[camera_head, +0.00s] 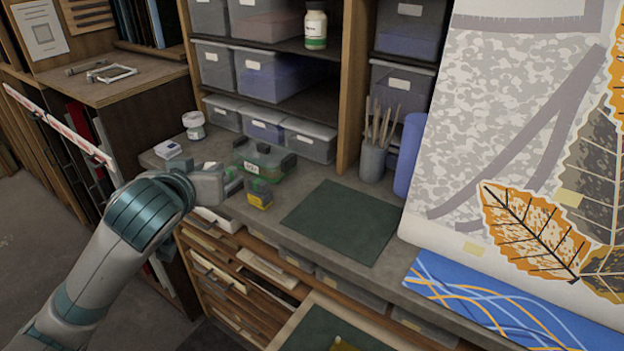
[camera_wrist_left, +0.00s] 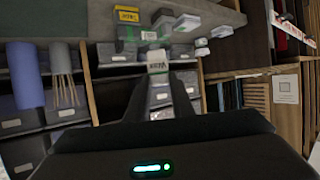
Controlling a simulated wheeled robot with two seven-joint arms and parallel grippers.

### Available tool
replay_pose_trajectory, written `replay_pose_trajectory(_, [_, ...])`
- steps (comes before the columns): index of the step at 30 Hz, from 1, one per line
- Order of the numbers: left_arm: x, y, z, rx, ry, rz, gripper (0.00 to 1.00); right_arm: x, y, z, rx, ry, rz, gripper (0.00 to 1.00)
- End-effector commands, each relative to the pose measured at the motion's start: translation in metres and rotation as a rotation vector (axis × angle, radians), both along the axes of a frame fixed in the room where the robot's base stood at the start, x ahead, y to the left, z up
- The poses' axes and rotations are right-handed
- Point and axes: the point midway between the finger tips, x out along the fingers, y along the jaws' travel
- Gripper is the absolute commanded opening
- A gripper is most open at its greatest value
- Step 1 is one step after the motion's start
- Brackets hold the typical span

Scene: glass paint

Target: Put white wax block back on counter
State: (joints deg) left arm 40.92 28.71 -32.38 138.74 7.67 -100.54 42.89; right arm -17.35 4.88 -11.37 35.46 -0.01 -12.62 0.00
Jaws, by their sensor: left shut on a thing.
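My left gripper (camera_head: 232,182) is over the left part of the grey counter (camera_head: 222,205), close to its front edge. In the left wrist view, its two dark fingers (camera_wrist_left: 160,95) are shut on a white wax block (camera_wrist_left: 158,62) with dark lettering. The block is mostly hidden by the gripper in the head view, so I cannot tell whether it touches the counter. My right gripper is not in view.
A green-lidded clear box (camera_head: 263,160) and a small yellow-labelled box (camera_head: 259,193) are close by. A white packet (camera_head: 168,149) and a white jar (camera_head: 194,124) stand at the counter's left. A dark green mat (camera_head: 340,222) lies to the right. An open drawer (camera_head: 300,318) juts out below.

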Motion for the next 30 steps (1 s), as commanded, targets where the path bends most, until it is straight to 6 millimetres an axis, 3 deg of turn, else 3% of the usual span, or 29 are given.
replay_pose_trajectory(8, [0.050, -0.038, -0.007, -0.004, 0.004, -0.126, 0.00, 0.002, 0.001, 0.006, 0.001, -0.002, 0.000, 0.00])
replay_pose_trajectory(21, [0.174, -0.150, -0.026, -0.005, 0.000, -0.478, 0.00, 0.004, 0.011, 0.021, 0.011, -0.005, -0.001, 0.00])
replay_pose_trajectory(30, [0.212, -0.187, -0.033, -0.002, -0.003, -0.571, 0.00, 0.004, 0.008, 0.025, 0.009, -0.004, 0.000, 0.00])
